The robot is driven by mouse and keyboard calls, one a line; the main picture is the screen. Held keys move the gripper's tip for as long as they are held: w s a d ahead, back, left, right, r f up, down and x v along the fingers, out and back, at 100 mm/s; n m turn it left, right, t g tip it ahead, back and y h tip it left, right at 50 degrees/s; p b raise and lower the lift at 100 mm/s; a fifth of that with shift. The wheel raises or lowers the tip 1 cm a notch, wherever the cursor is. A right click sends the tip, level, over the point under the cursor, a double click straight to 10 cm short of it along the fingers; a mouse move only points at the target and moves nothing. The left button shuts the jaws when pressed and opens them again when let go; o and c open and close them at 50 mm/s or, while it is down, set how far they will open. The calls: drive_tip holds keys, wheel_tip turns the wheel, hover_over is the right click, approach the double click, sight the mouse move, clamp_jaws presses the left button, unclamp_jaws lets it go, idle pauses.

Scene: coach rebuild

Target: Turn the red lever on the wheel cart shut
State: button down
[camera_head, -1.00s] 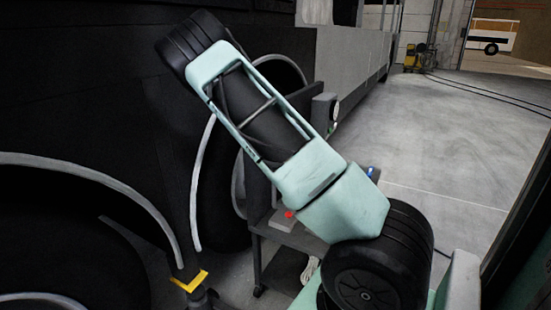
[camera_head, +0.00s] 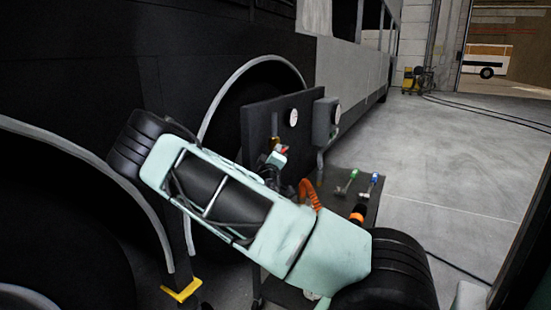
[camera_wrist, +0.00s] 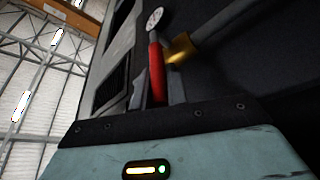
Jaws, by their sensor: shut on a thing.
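The red lever (camera_wrist: 155,72) stands in the middle of the wrist view, beside a brass valve body (camera_wrist: 180,47). My gripper (camera_wrist: 158,88) is shut on the red lever, with a grey finger on either side of it. In the head view my gripper (camera_head: 270,170) is at the panel of the wheel cart (camera_head: 365,205). A small red part of the lever (camera_head: 283,149) shows there, next to the brass valve (camera_head: 275,143). The lower part of the cart is hidden behind my arm.
The cart's upright panel carries a white gauge (camera_head: 293,117) and a grey box (camera_head: 323,122). An orange coiled hose (camera_head: 309,194) and green and blue handled parts (camera_head: 374,180) are on the cart top. The coach stands close on the left.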

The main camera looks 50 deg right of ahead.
drive_tip(key=shift+f, duration=0.1)
idle(0.3)
drive_tip(key=c, duration=1.4)
unclamp_jaws()
drive_tip(key=v, duration=1.7)
drive_tip(key=shift+s+a, duration=0.15)
drive_tip(key=shift+a, duration=0.05)
